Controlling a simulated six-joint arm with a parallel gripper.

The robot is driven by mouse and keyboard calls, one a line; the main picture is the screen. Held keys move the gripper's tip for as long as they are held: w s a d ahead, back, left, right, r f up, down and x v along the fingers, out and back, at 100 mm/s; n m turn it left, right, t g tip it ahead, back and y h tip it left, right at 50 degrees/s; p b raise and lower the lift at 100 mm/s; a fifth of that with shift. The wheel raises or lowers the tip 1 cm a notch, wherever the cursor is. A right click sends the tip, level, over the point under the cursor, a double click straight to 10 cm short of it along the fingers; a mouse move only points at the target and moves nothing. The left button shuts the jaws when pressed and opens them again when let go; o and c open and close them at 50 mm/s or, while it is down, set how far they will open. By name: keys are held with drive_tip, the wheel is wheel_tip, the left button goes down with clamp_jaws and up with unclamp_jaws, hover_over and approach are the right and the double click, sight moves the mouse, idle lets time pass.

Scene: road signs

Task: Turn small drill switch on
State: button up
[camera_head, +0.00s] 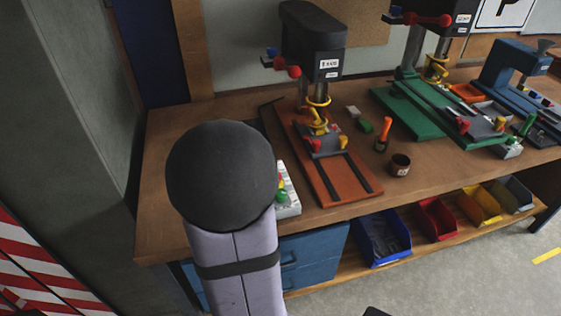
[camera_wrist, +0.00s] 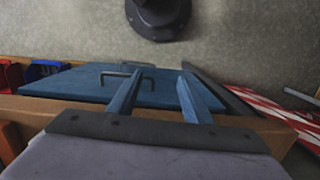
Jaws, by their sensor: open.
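A drill press with a dark grey head (camera_head: 312,45) and an orange base (camera_head: 330,170) stands on the workbench, left of centre in the head view. A pale switch box (camera_head: 288,202) with green and yellow buttons sits left of its base, partly hidden behind my arm. A second drill with a green base (camera_head: 405,110) stands to the right, with another small switch box (camera_head: 511,151). Which drill is the small one is unclear. My gripper (camera_wrist: 160,92) is open and empty in the wrist view, pointing toward the blue drawer cabinet and floor. The head view does not clearly show it.
The wooden workbench (camera_head: 230,108) also holds a brown cup (camera_head: 400,165), an orange-handled tool (camera_head: 384,132) and a blue machine (camera_head: 515,75). A blue drawer cabinet (camera_head: 315,255) and several coloured bins stand below. Red-white stripes (camera_head: 40,265) are at the left.

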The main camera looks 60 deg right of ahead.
drive_tip(key=d+r+m+p, duration=0.1)
drive_tip(key=d+r+p, duration=0.1)
drive_tip(key=d+r, duration=0.2)
drive_tip(key=s+d+r+m+p, duration=0.1)
drive_tip(key=d+r+m+p, duration=0.1)
drive_tip(key=d+r, duration=0.3)
drive_tip(key=d+r+m+h+p, duration=0.1)
drive_tip(key=d+r+m+p, duration=0.1)
drive_tip(key=d+r+p, duration=0.2)
drive_tip(key=shift+s+d+r+t, duration=0.1)
drive_tip(key=shift+d+r, duration=0.1)
drive_tip(key=shift+d, duration=0.35)
drive_tip(key=shift+s+d+r+t, duration=0.1)
drive_tip(key=shift+d+r, duration=0.15)
drive_tip(key=shift+d, duration=0.25)
drive_tip(key=shift+s+d+r+t, duration=0.1)
drive_tip(key=shift+d+r, duration=0.1)
drive_tip(key=shift+d, duration=0.35)
drive_tip(key=shift+w+d+r+m, duration=0.3)
drive_tip(key=shift+d+r, duration=0.2)
drive_tip(key=shift+w+d+r+m, duration=0.25)
drive_tip(key=shift+d+r+m, duration=0.05)
drive_tip(key=shift+d+r, duration=0.15)
drive_tip(key=shift+s+a+r+m, duration=0.1)
drive_tip(key=shift+a+r+m, duration=0.3)
drive_tip(key=shift+m, duration=0.5)
drive_tip(key=shift+s+a+m, duration=0.1)
drive_tip(key=shift+m, duration=0.2)
drive_tip(key=shift+f+p, duration=0.1)
drive_tip(key=shift+p, duration=0.2)
